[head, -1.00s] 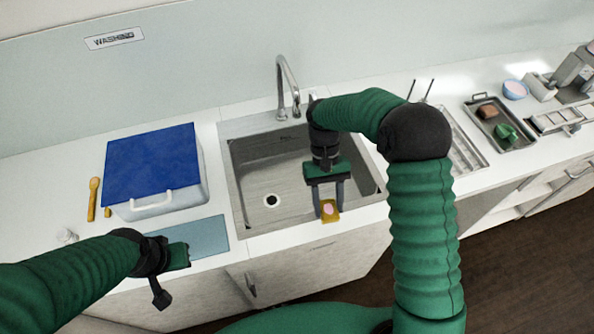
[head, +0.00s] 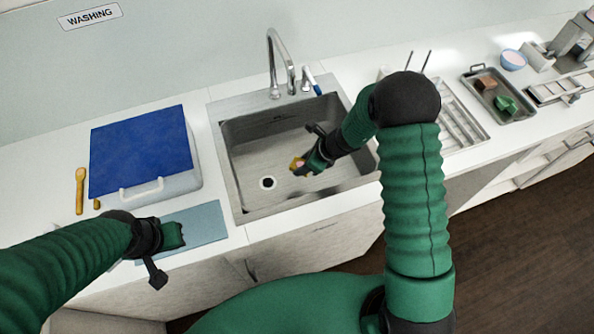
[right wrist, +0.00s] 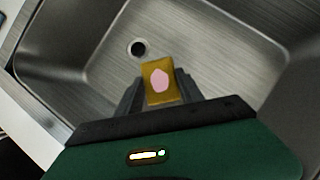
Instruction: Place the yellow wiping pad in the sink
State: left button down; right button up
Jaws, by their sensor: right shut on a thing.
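The yellow wiping pad (head: 297,164), with a pink patch on its face, is held in my right gripper (head: 302,168). In the right wrist view the pad (right wrist: 160,82) sits between the two fingers of the right gripper (right wrist: 158,88), which is shut on it. The steel sink (head: 247,200) lies below, with a dark round drain (head: 267,183) in its floor. The pad shows over the basin, near the drain in the picture; its height above the floor is hard to tell. My left gripper (head: 178,235) is over the blue-grey mat; its fingers are not clear.
A faucet (head: 272,65) and a blue-tipped handle (head: 311,80) stand behind the sink. A blue-lidded box (head: 167,188) is left of it, above a blue-grey mat (head: 208,222). A drying rack (head: 462,125) and a tray (head: 520,115) stand to the right.

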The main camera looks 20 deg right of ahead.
aim_at(299, 181)
jog(key=f, duration=0.9)
jog(key=shift+d+f+b, duration=0.2)
jog(key=shift+f+b, duration=0.15)
jog(key=shift+b, duration=0.05)
jog(key=shift+a, duration=0.1)
jog(key=shift+f, duration=0.1)
jog(key=o, duration=1.3)
jog(key=shift+a, duration=0.1)
jog(key=v, duration=1.2)
jog(key=shift+p, duration=0.4)
jog(key=shift+r, duration=0.25)
